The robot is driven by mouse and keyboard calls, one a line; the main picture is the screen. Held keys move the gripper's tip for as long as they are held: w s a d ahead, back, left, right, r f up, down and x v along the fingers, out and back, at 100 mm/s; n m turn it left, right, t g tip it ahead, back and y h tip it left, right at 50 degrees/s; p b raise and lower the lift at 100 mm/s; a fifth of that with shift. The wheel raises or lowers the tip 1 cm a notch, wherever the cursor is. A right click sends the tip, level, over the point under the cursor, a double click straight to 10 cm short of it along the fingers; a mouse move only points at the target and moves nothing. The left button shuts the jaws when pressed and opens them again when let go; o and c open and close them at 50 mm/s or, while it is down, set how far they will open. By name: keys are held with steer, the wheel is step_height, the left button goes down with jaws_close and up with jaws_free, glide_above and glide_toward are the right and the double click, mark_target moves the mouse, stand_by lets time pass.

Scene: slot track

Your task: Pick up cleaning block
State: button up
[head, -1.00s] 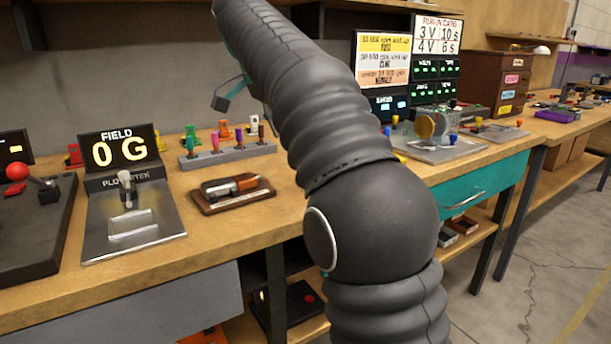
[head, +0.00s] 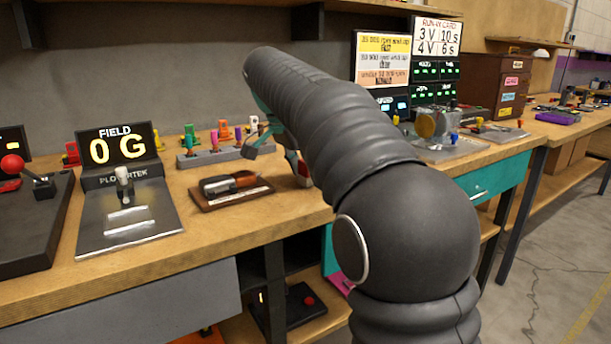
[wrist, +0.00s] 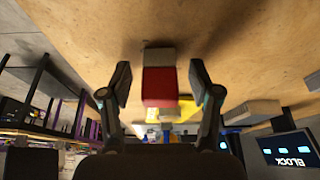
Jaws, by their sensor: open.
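A block with a grey end and a red face (wrist: 160,85), which looks like the cleaning block, stands on the wooden bench top in the wrist view. My gripper (wrist: 162,82) is open, with one finger on each side of the block and a visible gap on both sides. Whether the fingertips reach level with it is hard to tell. In the head view my gripper (head: 280,160) is low over the bench, largely hidden behind my arm. A small reddish thing beside it may be the same block, mostly covered.
A brown board (head: 205,205) with an orange-handled tool lies left of my gripper. A grey rack (head: 215,157) of coloured plugs stands behind it. The 0 G field unit (head: 130,210) is further left. A yellow thing (wrist: 186,108) sits behind the block in the wrist view.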

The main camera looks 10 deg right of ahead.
steer(key=c, duration=1.1)
steer(key=shift+c, duration=0.2)
steer(key=shift+r, duration=0.45)
steer(key=r, duration=0.2)
steer(key=r+p, duration=0.1)
steer(key=r, duration=0.1)
steer(key=shift+s+d, duration=0.1)
steer(key=shift+d, duration=0.2)
steer(key=s+d+r+p, duration=0.1)
steer(key=s+d+r, duration=0.4)
steer(key=d, duration=0.5)
steer(key=w+a+r+n+t+y, duration=0.1)
steer(key=a+n, duration=0.3)
steer(key=a, duration=0.7)
steer(key=w+a+n+t+y, duration=0.1)
steer(key=a+n, duration=0.4)
steer(key=a, duration=0.6)
steer(key=shift+w+a+r, duration=0.25)
steer(key=shift+w+r, duration=0.1)
steer(key=shift+w, duration=0.1)
